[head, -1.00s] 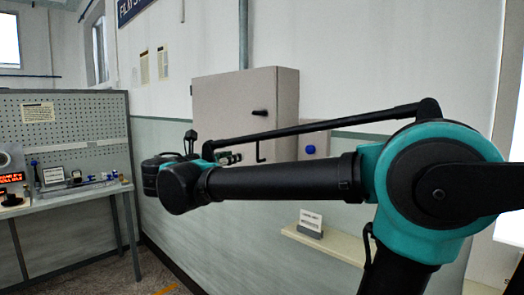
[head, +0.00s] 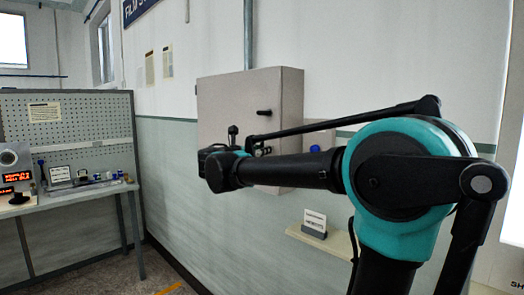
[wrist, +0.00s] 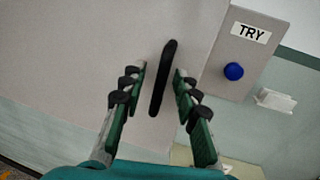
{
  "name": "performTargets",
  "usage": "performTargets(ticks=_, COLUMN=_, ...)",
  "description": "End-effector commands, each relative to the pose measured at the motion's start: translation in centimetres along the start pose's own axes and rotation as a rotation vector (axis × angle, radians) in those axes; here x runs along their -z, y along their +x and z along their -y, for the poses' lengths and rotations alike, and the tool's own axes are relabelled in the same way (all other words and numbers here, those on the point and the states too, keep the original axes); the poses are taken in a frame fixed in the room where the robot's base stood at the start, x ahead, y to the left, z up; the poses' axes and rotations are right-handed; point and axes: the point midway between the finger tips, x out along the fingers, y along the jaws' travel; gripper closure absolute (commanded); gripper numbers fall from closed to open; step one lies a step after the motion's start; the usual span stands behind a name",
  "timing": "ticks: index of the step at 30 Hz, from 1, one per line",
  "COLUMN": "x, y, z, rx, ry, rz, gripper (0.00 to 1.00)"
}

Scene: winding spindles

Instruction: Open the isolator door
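The isolator is a grey wall cabinet (head: 222,105) with its door closed, as far as I can see. A short black lever (head: 264,112) shows on its front in the head view. In the wrist view a long black handle bar (wrist: 163,78) stands out against the pale door (wrist: 70,60). My gripper (wrist: 160,70) is open, with one finger on each side of the bar. Gaps show between the bar and both fingers, so it is not clamped. In the head view my arm hides most of the gripper and part of the door's lower area.
A panel marked TRY (wrist: 250,32) with a blue button (wrist: 233,71) is right of the cabinet. A small shelf (head: 330,245) with a white sign (head: 314,222) is below. A workbench with pegboard (head: 70,130) stands left. The floor between is clear.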

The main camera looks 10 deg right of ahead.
Motion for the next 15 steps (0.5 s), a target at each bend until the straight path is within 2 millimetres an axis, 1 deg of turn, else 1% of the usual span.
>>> performTargets(ticks=7, x=0.01, y=0.09, z=0.00, rx=0.000, ry=0.000, rz=0.000, gripper=0.69)
performTargets(ticks=8, x=0.01, y=0.09, z=0.00, rx=0.000, ry=0.000, rz=0.000, gripper=0.71)
performTargets(ticks=15, x=0.00, y=0.07, z=0.00, rx=0.000, ry=0.000, rz=0.000, gripper=1.00)
